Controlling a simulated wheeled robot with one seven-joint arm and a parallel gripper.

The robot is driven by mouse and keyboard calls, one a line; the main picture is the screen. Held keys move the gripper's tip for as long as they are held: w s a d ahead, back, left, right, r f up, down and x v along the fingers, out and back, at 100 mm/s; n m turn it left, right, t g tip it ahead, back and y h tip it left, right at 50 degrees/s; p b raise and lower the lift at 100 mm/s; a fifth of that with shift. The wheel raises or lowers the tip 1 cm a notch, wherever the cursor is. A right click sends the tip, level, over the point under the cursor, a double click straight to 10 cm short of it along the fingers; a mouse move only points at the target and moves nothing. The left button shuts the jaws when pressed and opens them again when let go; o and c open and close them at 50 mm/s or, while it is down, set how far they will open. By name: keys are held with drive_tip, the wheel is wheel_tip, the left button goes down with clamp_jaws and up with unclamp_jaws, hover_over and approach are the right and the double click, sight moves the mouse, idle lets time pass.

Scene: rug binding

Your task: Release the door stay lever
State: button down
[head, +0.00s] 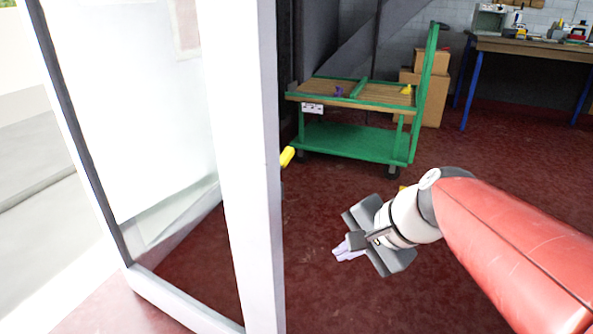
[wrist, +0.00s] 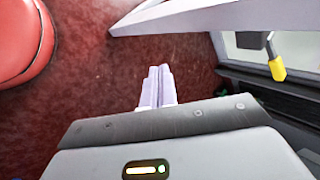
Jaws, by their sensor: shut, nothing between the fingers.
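The door stay lever has a yellow grip (head: 287,156), which sticks out just past the right edge of the white-framed door (head: 250,150) in the head view. In the wrist view the yellow lever (wrist: 277,68) hangs from a dark bracket (wrist: 252,40) at upper right. My gripper (head: 345,252) is to the right of the door and appears lower than the lever in the head view. Its pale fingers (wrist: 158,72) are together and empty, pointing over the red floor. They are clear of the lever, which lies to their right in the wrist view. The lever's mount is hidden behind the door in the head view.
A green trolley (head: 350,140) with wooden top stands behind. Cardboard boxes (head: 428,95) and a workbench (head: 530,47) are farther back. A pale door edge (wrist: 180,16) crosses the top of the wrist view. Red floor (head: 320,215) is open between door and trolley.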

sight(286, 157)
drive_tip(key=w+r+m+t+y+b, duration=0.1)
drive_tip(key=w+r+m+t+y, duration=0.2)
drive_tip(key=w+m+y, duration=0.3)
drive_tip(key=w+m, duration=0.5)
drive_tip(key=w, duration=0.7)
drive_tip(key=shift+w+a+m+b, duration=0.2)
drive_tip(key=shift+w+m+b, duration=0.1)
drive_tip(key=shift+b, duration=0.1)
drive_tip(key=w+a, duration=0.4)
drive_tip(key=a, duration=0.4)
drive_tip(key=shift+a+r+p, duration=0.3)
drive_tip(key=shift+t, duration=0.3)
